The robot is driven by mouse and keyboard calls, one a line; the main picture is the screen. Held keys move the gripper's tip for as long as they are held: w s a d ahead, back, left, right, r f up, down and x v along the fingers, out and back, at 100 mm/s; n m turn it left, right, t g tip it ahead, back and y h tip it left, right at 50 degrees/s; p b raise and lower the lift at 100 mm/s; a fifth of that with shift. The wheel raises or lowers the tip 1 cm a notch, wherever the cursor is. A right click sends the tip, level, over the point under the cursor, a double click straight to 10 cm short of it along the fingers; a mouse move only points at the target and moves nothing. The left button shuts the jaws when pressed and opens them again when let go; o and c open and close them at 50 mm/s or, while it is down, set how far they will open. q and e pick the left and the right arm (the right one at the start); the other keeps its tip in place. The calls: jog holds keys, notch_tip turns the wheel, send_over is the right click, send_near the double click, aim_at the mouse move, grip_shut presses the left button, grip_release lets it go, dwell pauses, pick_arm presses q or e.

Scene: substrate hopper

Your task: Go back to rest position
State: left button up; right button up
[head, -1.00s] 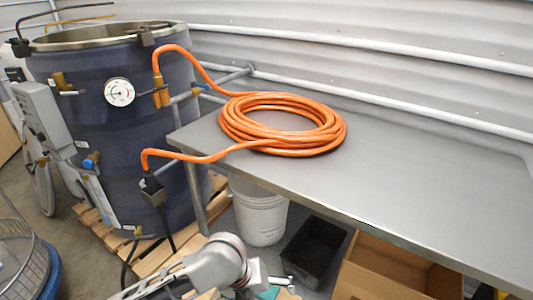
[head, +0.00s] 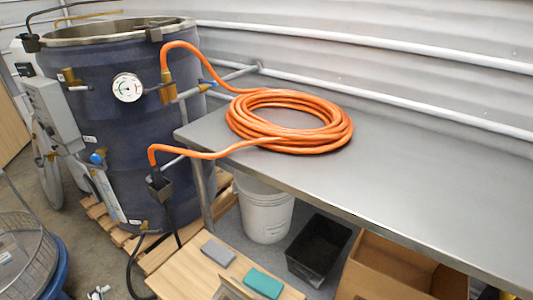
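Neither of my grippers shows in the head view now, so whether they hold anything is hidden. A coil of orange hose (head: 290,121) lies on the grey metal table (head: 430,180). Its two ends run left to the dark blue insulated vessel (head: 105,100). The upper end meets a brass fitting on the vessel and the lower end meets a dark box. A round dial gauge (head: 127,87) is on the vessel's front.
Below the table are a white bucket (head: 264,212), a black bin (head: 318,250) and a cardboard box (head: 395,270). A low wooden surface (head: 190,275) bears a grey block (head: 218,252) and a teal block (head: 264,283). A wire basket (head: 22,255) is at lower left.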

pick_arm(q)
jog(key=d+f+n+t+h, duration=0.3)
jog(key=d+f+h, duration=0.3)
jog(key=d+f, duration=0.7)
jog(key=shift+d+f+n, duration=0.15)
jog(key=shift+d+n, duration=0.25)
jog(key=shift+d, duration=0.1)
